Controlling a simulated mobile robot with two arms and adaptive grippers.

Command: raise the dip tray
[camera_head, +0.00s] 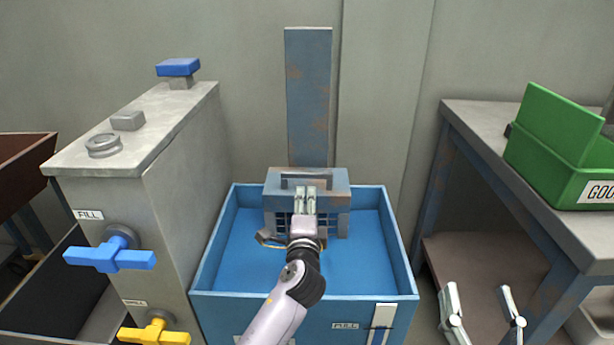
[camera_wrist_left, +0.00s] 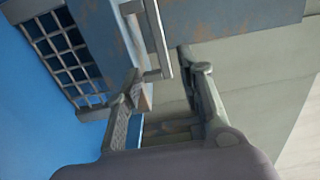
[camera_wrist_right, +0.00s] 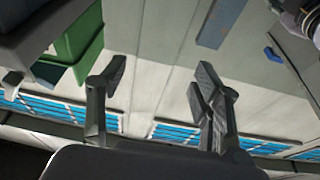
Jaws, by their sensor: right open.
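The dip tray (camera_head: 334,200) is a worn grey-blue basket with grid sides and a bar handle (camera_head: 293,182) on its top plate. It sits in the blue tank (camera_head: 401,240), in front of a rusty upright column (camera_head: 309,100). My left gripper (camera_head: 305,192) is at the tray's front, by the handle. In the left wrist view its fingers (camera_wrist_left: 160,65) are apart, with the handle (camera_wrist_left: 157,35) between or just beyond the tips; contact cannot be told. The tray's grid (camera_wrist_left: 68,55) shows there too. My right gripper (camera_head: 479,288) is open and empty, right of the tank.
A grey cabinet (camera_head: 170,200) with a blue FILL valve (camera_head: 110,254) and a yellow valve (camera_head: 155,333) stands left of the tank. A workbench (camera_head: 490,140) with a green bin (camera_head: 545,165) stands right. The floor between tank and bench has room.

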